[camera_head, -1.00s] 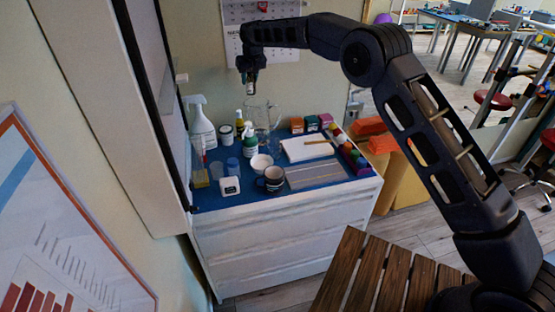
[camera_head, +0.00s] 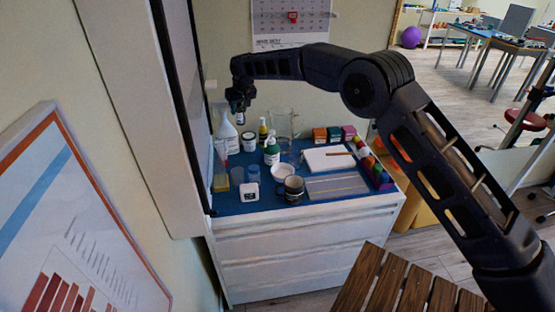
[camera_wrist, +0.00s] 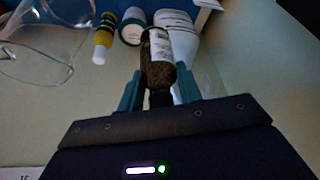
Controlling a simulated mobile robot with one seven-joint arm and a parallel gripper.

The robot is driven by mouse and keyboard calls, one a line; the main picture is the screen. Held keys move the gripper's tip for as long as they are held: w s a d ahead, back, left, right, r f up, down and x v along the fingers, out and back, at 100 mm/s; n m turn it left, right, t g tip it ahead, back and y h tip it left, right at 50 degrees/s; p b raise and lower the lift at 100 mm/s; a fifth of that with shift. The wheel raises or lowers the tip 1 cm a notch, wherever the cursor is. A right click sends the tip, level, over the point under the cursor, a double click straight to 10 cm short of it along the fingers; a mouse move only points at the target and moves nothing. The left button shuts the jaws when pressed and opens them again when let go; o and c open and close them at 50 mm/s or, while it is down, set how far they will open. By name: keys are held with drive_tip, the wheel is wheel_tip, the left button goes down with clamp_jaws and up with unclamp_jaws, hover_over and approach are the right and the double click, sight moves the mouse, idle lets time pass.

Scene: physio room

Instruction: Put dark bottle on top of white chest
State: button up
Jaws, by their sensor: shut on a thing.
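The dark bottle (camera_wrist: 158,65), brown with a pale label, is between the teal fingers of my gripper (camera_wrist: 158,92) in the wrist view. In the head view, my gripper (camera_head: 239,102) is shut on the dark bottle (camera_head: 240,117), which hangs small below it. Gripper and bottle appear above the back left part of the chest, in front of the white spray bottle (camera_head: 227,136). The white chest (camera_head: 310,246) has drawers and a blue top (camera_head: 245,207). Whether the bottle touches anything below cannot be told.
The chest top is crowded: a clear pitcher (camera_head: 281,122), a green pump bottle (camera_head: 271,151), a dark mug (camera_head: 293,188), a white bowl (camera_head: 283,171), a grey tray (camera_head: 336,186) and a white timer (camera_head: 249,191). A tall cabinet (camera_head: 160,120) borders the left side. Bare blue strips show along the front.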

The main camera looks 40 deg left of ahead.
wheel_tip(320, 180, down, 19)
drive_tip(key=shift+f, duration=0.1)
idle(0.5)
drive_tip(key=o, duration=1)
drive_tip(key=shift+f, duration=0.1)
drive_tip(key=shift+o, duration=0.2)
drive_tip(key=v, duration=1.2)
